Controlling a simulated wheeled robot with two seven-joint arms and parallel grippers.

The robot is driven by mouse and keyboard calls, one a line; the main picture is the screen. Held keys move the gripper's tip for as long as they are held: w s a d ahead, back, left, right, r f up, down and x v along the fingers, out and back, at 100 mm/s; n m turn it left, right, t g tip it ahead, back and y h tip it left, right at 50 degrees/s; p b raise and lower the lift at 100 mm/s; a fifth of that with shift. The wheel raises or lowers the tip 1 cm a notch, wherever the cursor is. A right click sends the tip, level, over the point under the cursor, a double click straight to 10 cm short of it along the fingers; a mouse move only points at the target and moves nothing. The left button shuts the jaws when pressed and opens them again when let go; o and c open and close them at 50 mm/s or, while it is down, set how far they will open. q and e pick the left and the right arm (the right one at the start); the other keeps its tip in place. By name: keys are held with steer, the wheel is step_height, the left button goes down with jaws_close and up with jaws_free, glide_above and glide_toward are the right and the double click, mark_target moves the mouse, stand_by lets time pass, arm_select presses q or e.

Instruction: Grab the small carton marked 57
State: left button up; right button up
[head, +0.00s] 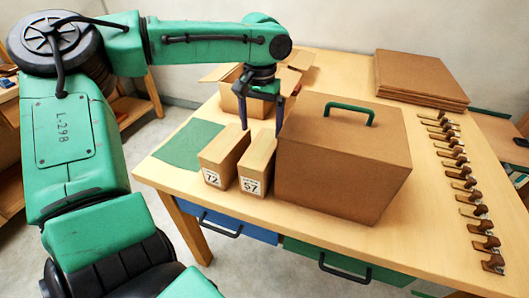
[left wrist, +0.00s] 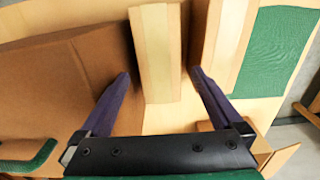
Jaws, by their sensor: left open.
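The small carton marked 57 (head: 258,163) stands on the table between the carton marked 72 (head: 222,157) and a large brown box (head: 345,165). Its label faces the front edge. My left gripper (head: 261,130) is open and points down at the back end of carton 57. In the left wrist view, carton 57 (left wrist: 157,50) lies ahead, between the lines of the two fingers (left wrist: 160,75). The fingers look empty; I cannot tell whether they touch it. Carton 72 (left wrist: 222,45) is to its right there. My right gripper is not in view.
The large box has a green handle (head: 349,111) and stands close beside carton 57. An open box (head: 230,101) is behind my gripper. A green mat (head: 190,143) lies left. Flat cardboard (head: 420,75) and a row of metal-and-wood pieces (head: 465,185) are right.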

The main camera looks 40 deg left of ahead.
mark_target(263, 146)
arm_select(q)
step_height(263, 146, down, 4)
steer(key=shift+w+r, duration=0.15)
steer(key=shift+r, duration=0.05)
step_height(263, 146, down, 5)
steer(key=shift+w+f+p, duration=0.1)
steer(key=shift+f+p, duration=0.1)
steer(key=shift+p, duration=0.25)
steer(key=shift+f, duration=0.1)
steer(key=shift+c, duration=1.2)
steer(key=c, duration=1.2)
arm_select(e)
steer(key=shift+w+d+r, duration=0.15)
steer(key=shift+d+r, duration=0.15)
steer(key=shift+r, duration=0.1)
